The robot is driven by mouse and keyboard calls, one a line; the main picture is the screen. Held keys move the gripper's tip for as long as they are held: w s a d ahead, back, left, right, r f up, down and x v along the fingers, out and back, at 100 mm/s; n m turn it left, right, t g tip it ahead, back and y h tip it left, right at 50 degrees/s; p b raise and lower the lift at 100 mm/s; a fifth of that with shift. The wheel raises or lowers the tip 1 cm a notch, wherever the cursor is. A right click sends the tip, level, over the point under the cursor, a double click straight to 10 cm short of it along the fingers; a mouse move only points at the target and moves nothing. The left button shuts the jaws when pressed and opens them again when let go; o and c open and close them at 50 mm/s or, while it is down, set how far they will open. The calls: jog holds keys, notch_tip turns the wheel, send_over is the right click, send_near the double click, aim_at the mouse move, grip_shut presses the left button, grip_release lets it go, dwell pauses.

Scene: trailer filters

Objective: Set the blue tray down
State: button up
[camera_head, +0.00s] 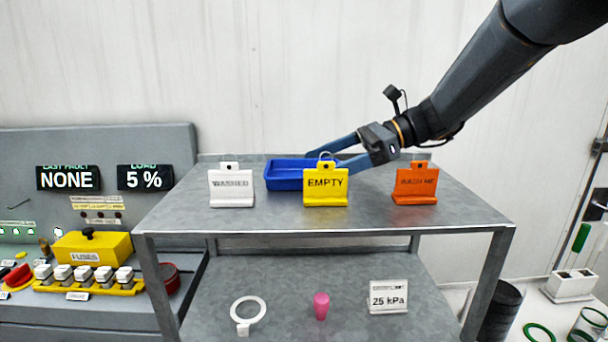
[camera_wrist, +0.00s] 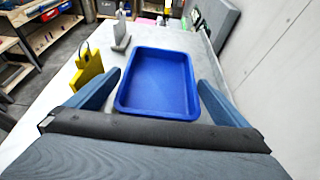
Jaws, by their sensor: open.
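The blue tray (camera_head: 285,174) rests on the grey top of the metal table (camera_head: 370,215), behind and between the white WASHED sign (camera_head: 231,187) and the yellow EMPTY sign (camera_head: 326,186). In the wrist view the tray (camera_wrist: 158,82) looks empty. My gripper (camera_head: 335,152) reaches in from the right behind the EMPTY sign. In the wrist view its two blue fingers (camera_wrist: 158,92) are spread wide, one on each side of the tray's near end, with gaps between them and the tray walls. The EMPTY sign partly hides the tray and one finger in the head view.
An orange WASH ME sign (camera_head: 415,186) stands at the right of the tabletop. The lower shelf (camera_head: 380,325) holds a white ring, a pink piece and a 25 kPa sign. A grey control panel (camera_head: 100,150) stands to the left. A pale wall is close behind the table.

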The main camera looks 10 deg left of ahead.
aim_at(279, 174)
jog(key=x, duration=0.2)
jog(key=p+x, duration=0.1)
jog(key=x, duration=0.1)
jog(key=shift+r+p, duration=0.25)
jog(key=shift+p, duration=0.05)
jog(key=c, duration=1)
